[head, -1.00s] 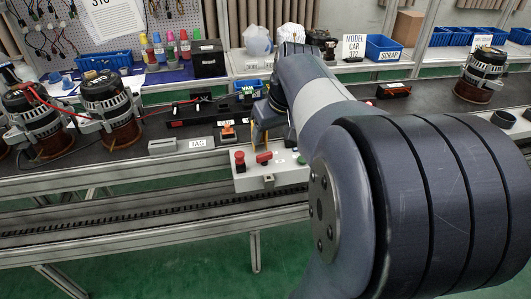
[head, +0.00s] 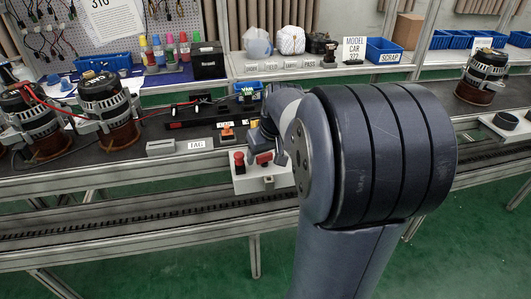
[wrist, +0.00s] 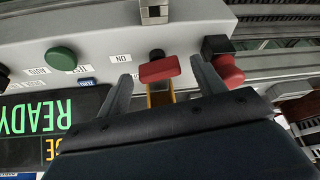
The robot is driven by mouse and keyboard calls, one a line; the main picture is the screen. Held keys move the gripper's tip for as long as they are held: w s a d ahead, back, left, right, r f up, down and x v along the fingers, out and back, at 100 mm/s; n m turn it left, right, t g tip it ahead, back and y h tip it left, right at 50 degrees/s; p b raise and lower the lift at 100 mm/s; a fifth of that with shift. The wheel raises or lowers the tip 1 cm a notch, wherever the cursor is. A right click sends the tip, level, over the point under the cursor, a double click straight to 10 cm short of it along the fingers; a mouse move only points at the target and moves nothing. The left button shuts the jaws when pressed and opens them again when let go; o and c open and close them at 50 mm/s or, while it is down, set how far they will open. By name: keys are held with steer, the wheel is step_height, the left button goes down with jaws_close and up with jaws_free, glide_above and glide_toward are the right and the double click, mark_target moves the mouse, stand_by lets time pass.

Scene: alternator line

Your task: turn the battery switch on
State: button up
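The battery switch has a red bar handle (wrist: 160,69) on the front of a light grey control box (wrist: 215,14). In the wrist view the handle lies nearly crosswise, slightly tilted, beside an upside-down ON label (wrist: 121,58). My gripper (wrist: 161,72) is open, with one finger on each side of the handle; gaps show on both sides. Whether the fingertips reach past the handle cannot be told. In the head view the red handle (head: 264,159) shows at the box front (head: 262,184), partly hidden by my gripper and arm.
A red mushroom button (wrist: 226,68) sits close beside the right finger in the wrist view. A green button (wrist: 60,58) and a READY display (wrist: 42,118) are on the left. Alternators (head: 108,105) and a TAG block (head: 160,147) stand on the bench.

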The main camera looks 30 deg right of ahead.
steer(key=c, duration=0.9)
steer(key=shift+r+m+p, duration=0.15)
steer(key=shift+m+p, duration=0.35)
steer(key=shift+a+m+h+p, duration=0.1)
steer(key=shift+m+h+p, duration=0.35)
steer(key=shift+m, duration=0.45)
steer(key=o, duration=1)
steer(key=shift+c, duration=0.2)
steer(key=p+v, duration=0.2)
steer(key=v, duration=0.8)
steer(key=shift+r, duration=0.3)
steer(key=shift+a+f, duration=0.1)
